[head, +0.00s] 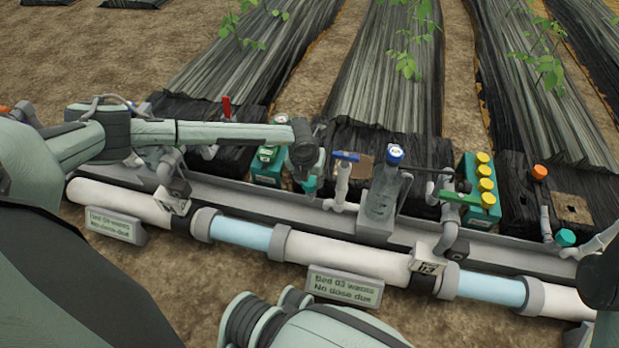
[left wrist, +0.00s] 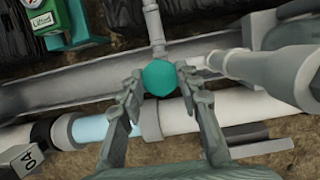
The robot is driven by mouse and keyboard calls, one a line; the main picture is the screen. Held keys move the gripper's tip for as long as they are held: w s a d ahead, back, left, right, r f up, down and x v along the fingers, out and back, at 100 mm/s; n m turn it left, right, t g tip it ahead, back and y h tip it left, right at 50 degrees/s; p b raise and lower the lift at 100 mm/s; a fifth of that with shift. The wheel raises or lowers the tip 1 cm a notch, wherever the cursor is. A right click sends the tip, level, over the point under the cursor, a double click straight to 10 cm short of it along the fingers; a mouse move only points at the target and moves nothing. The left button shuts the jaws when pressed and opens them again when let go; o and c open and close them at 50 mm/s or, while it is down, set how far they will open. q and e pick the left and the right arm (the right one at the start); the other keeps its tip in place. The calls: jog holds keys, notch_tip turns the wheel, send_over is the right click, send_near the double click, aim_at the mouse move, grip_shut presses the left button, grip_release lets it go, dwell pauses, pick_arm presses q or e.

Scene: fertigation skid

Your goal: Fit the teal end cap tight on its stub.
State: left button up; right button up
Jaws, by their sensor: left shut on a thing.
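In the left wrist view the teal end cap (left wrist: 161,78) sits between the fingertips of my left gripper (left wrist: 159,80), which is shut on it. A white upright pipe (left wrist: 153,22) ends just above the cap in that view. The cap covers what lies behind it, so I cannot tell whether it touches a stub. In the head view my left gripper (head: 309,172) points down, left of the blue-handled valve (head: 345,156); its fingertips and cap are hard to make out. Another teal cap (head: 565,237) is on piping at the far right.
A teal box (head: 268,166) stands close left of my left gripper, and a clear cylinder (head: 380,195) stands to its right. The main white pipe (head: 345,258) runs along the front. A green unit with yellow caps (head: 484,185) is further right.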

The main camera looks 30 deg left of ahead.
pick_arm(q)
jog(key=shift+f, duration=0.35)
jog(key=o, duration=0.5)
jog(key=shift+f, duration=0.3)
dwell(0.6)
jog(key=c, duration=0.4)
jog(key=m, duration=0.3)
jog(key=shift+f+h, duration=0.1)
jog(key=shift+h, duration=0.3)
jog(key=shift+c, duration=0.2)
jog(key=shift+s+m, duration=0.1)
jog(key=shift+m, duration=0.2)
